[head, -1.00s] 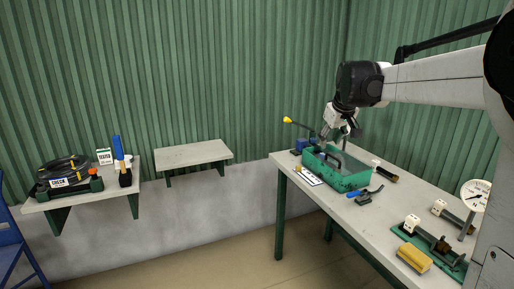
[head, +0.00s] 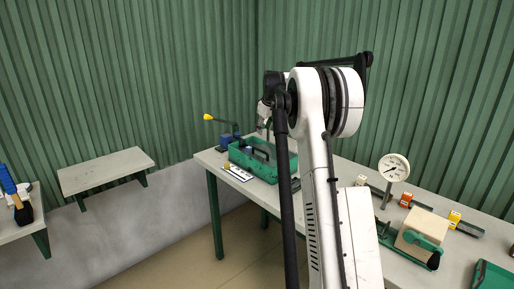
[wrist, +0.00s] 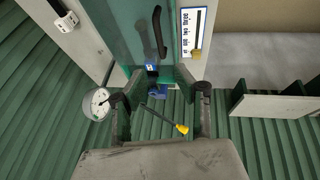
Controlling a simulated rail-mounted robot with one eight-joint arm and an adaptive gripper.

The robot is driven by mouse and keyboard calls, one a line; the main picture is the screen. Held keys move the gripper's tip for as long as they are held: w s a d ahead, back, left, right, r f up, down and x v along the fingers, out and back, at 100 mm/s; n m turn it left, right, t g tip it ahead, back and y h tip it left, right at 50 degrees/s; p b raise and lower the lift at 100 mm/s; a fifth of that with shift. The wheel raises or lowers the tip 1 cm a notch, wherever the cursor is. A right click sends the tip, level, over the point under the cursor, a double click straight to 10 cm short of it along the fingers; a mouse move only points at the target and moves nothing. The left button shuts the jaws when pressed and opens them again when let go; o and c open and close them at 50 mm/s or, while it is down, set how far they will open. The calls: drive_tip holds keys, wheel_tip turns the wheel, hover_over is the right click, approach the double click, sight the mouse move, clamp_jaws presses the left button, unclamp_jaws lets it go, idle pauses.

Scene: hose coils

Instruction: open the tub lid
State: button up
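The green tub (head: 262,170) stands at the far left end of the workbench in the head view. Its lid with a dark bar handle (head: 261,153) appears to lie flat on top. The wrist view shows the teal lid (wrist: 132,28) and its black curved handle (wrist: 159,32) at the top centre. My gripper (wrist: 160,78) is open, its two fingers well apart, near the lid's edge, with the handle beyond the fingertips. Nothing is held. In the head view my gripper (head: 264,124) is small and partly hidden by my arm, by the tub's back side.
A lever with a yellow knob (head: 208,117) rises behind the tub; in the wrist view its knob (wrist: 182,129) shows between the fingers. A label card (head: 237,173) lies beside the tub. A dial gauge (head: 394,168) stands farther right. An empty shelf (head: 106,171) is left.

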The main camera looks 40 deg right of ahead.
sight(260, 150)
drive_tip(key=p+x, duration=0.1)
drive_tip(key=x, duration=1.2)
clamp_jaws()
